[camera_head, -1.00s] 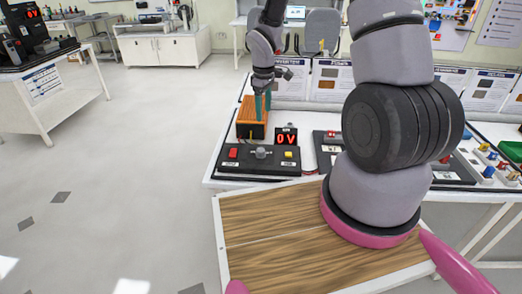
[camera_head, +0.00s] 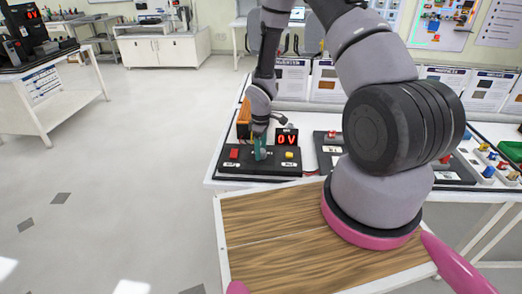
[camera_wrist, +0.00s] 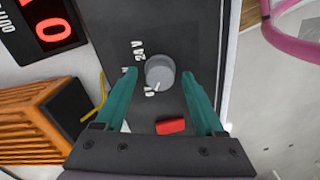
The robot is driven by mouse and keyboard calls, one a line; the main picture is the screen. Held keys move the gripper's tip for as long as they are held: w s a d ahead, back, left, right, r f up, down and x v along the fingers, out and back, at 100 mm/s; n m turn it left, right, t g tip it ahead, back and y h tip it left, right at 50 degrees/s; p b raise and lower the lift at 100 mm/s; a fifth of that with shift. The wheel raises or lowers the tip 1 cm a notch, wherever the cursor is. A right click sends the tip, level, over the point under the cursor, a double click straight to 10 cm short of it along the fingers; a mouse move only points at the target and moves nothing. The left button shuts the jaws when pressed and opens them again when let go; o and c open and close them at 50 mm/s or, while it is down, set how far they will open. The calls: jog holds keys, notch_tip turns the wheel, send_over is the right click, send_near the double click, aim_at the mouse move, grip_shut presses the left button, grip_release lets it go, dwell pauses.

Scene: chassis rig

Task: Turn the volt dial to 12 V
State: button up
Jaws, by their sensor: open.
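The volt dial is a grey round knob (camera_wrist: 160,72) on the black control panel (camera_head: 230,168). In the wrist view its white pointer mark is toward the label that looks like 0V, and a 24V label is beside it. My gripper (camera_head: 261,150) is over the dial in the head view and hides it there. In the wrist view my gripper (camera_wrist: 165,90) has its two green fingers open, one on each side of the knob, with gaps between. I cannot tell how deep they reach. The red display (camera_head: 286,138) reads 0 V.
An orange ribbed box (camera_wrist: 35,120) stands behind the panel. Other panels with small parts are on the table to the right.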

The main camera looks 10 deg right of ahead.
jog(key=shift+f, duration=0.3)
grip_shut()
jog(key=shift+m, duration=0.3)
jog(key=m, duration=0.5)
jog(key=shift+d, duration=0.1)
jog(key=m, duration=0.6)
dwell(0.4)
